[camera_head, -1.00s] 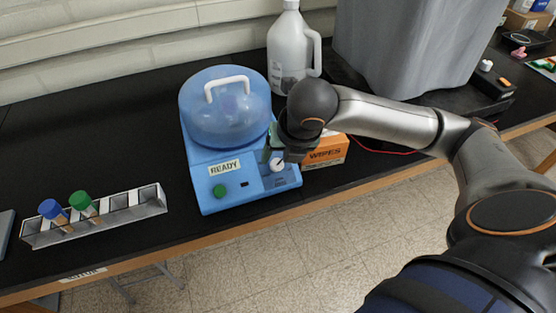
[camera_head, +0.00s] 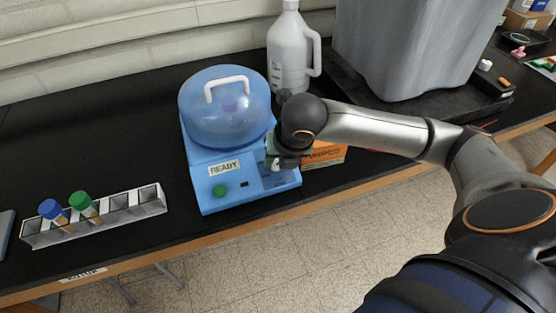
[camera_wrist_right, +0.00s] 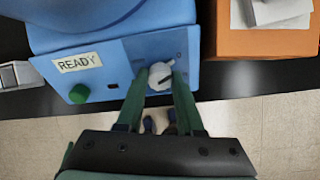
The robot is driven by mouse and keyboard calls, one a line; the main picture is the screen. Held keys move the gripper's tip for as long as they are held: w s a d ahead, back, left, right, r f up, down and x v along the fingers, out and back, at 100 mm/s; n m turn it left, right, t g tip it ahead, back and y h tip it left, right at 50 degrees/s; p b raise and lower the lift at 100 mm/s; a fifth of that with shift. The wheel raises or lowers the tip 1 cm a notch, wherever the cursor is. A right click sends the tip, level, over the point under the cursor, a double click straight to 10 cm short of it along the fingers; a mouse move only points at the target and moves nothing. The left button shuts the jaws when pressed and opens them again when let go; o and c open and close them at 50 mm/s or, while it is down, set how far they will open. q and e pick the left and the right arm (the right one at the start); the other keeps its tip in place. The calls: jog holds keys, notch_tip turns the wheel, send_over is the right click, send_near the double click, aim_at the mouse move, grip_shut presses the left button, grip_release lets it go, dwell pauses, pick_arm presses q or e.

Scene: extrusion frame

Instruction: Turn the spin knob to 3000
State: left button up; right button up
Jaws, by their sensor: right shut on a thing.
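The blue centrifuge (camera_head: 205,180) with a clear domed lid (camera_head: 222,112) stands on the black bench, and its label reads READY. The scale marks around the knob are too small to read. My left gripper is out of view.
An orange wipes box (camera_head: 325,155) stands close to the right of the centrifuge. A white jug (camera_head: 289,55) is behind it, and a grey bin (camera_head: 415,50) is at the back right. A tube rack (camera_head: 120,215) is on the left. A green button (camera_head: 220,190) is on the panel.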

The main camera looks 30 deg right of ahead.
grip_shut()
